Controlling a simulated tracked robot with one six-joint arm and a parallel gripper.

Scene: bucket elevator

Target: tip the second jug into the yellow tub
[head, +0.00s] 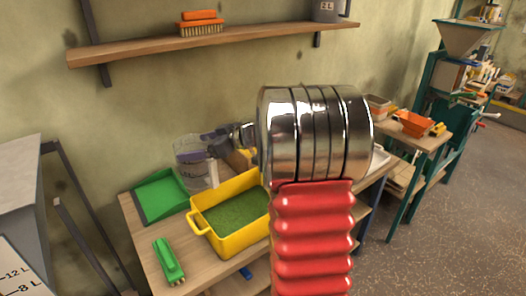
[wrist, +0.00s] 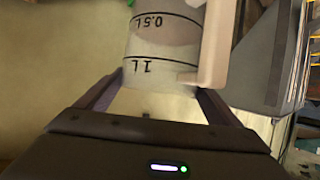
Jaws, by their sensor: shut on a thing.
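The yellow tub (head: 232,239) stands on the wooden bench in the head view, with green granular material inside. A clear jug (head: 193,150) shows behind the tub's back left corner; whether it is over the tub I cannot tell. In the wrist view the jug (wrist: 160,45) has black 0.5 L and 1 L marks, which read upside down, a pale handle and whitish content. My gripper (wrist: 158,96) is shut on the jug, one finger on each side. My arm hides part of the tub's right side in the head view.
A green dustpan (head: 160,197) and a green hand tool (head: 168,261) lie on the bench (head: 145,238) left of the tub. A shelf (head: 140,47) above holds an orange brush (head: 200,23) and a grey container (head: 327,10). An orange tray (head: 412,123) sits on another bench at right.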

